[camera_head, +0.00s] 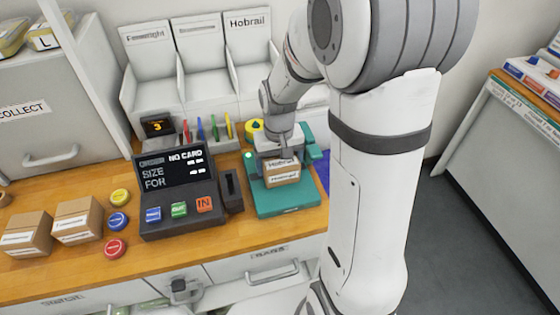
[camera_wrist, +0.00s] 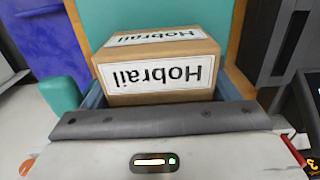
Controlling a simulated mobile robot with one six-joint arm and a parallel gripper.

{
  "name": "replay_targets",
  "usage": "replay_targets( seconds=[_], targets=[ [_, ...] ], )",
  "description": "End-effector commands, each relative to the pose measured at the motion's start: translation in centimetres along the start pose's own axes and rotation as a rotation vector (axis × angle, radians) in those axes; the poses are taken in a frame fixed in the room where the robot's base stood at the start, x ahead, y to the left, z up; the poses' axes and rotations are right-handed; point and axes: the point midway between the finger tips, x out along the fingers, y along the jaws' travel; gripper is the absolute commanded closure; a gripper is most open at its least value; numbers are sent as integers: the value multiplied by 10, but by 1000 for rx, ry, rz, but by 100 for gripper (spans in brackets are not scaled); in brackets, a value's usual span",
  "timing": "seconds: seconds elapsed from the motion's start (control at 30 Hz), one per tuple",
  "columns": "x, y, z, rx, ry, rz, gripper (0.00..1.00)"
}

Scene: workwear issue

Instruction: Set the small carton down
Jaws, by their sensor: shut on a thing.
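The small carton (camera_head: 282,174) is brown cardboard with white "Hobrail" labels. My gripper (camera_head: 280,160) is shut on it from above and behind, over a teal stand or tray (camera_head: 298,205). In the wrist view the carton (camera_wrist: 160,65) sits between my gripper's jaws (camera_wrist: 155,95), with its label upside down. Teal surface (camera_wrist: 160,14) shows just beyond it. I cannot tell whether the carton's underside touches the teal surface.
A dark terminal (camera_head: 178,190) with a screen and coloured buttons stands left of the teal stand. Further left are two other cartons (camera_head: 77,220) and coloured round buttons (camera_head: 118,222). Labelled white bins (camera_head: 200,75), one marked "Hobrail", stand behind. The wooden counter's front edge (camera_head: 235,235) is clear.

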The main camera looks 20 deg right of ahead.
Motion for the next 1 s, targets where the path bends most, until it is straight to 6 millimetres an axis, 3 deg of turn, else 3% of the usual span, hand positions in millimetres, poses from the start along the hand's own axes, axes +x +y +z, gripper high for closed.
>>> replay_targets(
  seconds=[0.37, 0.4, 0.6, 0.87, 1.0],
  targets=[
    [5, -1, 0, -2, 1, 0, 47],
    [4, -1, 0, -3, 1, 0, 15],
    [4, -1, 0, -3, 0, 0, 0],
    [1, -2, 0, -4, 1, 0, 0],
    [-14, -2, -1, -4, 6, 0, 0]
  ],
)
